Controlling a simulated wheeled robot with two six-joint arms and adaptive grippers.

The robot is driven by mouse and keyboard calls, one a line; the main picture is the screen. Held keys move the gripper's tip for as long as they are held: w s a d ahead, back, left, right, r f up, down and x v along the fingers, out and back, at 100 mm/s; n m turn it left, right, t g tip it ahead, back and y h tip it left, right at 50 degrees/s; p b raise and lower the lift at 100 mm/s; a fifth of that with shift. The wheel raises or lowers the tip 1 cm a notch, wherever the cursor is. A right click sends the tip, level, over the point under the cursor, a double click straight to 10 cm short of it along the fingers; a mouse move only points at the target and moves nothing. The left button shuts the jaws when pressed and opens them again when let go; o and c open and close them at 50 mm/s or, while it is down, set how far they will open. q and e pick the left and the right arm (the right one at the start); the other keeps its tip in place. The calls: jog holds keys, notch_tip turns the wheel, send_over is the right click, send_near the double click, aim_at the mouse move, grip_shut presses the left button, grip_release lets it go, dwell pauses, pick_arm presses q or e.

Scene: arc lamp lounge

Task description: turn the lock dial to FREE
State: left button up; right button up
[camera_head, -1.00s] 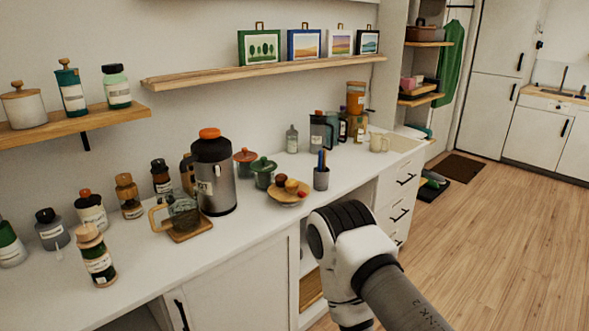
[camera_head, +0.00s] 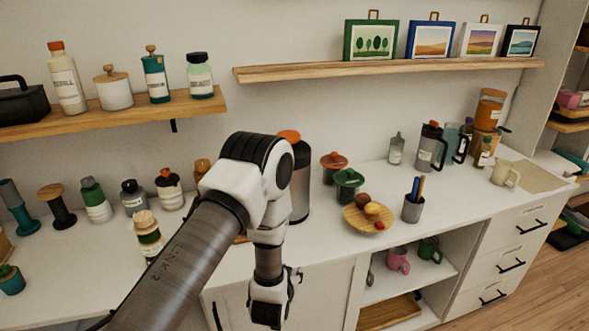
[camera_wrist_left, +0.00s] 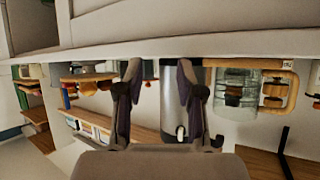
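A steel flask (camera_head: 300,183) with a black collar and an orange top (camera_head: 289,135) stands on the counter, partly hidden by my left arm. I cannot pick out a lock dial or the word FREE, nor tell whether the orange top is a dial. My left gripper (camera_head: 268,312) points down in front of the counter's front edge. In the left wrist view, which is upside down, its two fingers (camera_wrist_left: 157,80) are apart and empty. The flask (camera_wrist_left: 172,100) shows beyond and between them, apart from them. My right gripper is not in view.
The counter (camera_head: 325,235) holds several jars at left. At right are a wooden plate (camera_head: 367,218) of food, a pen cup (camera_head: 413,208) and a cream mug (camera_head: 504,174). Wall shelves run above. An open cubby below holds a pink mug (camera_head: 398,260) and a green mug (camera_head: 429,249).

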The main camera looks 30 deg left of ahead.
pick_arm(q)
jog(key=w+a+r+n+t+y+p, duration=0.1)
jog(key=w+a+r+t+y, duration=0.2)
jog(key=r, duration=0.6)
jog(key=w+a+r+n+t+y+p, duration=0.1)
jog(key=w+a+r+n+y, duration=0.2)
jog(key=r, duration=0.5)
jog(key=w+a+m+h+p, duration=0.1)
jog(key=w+a, duration=0.3)
jog(key=w, duration=0.4)
jog(key=shift+w, duration=0.25)
grip_shut()
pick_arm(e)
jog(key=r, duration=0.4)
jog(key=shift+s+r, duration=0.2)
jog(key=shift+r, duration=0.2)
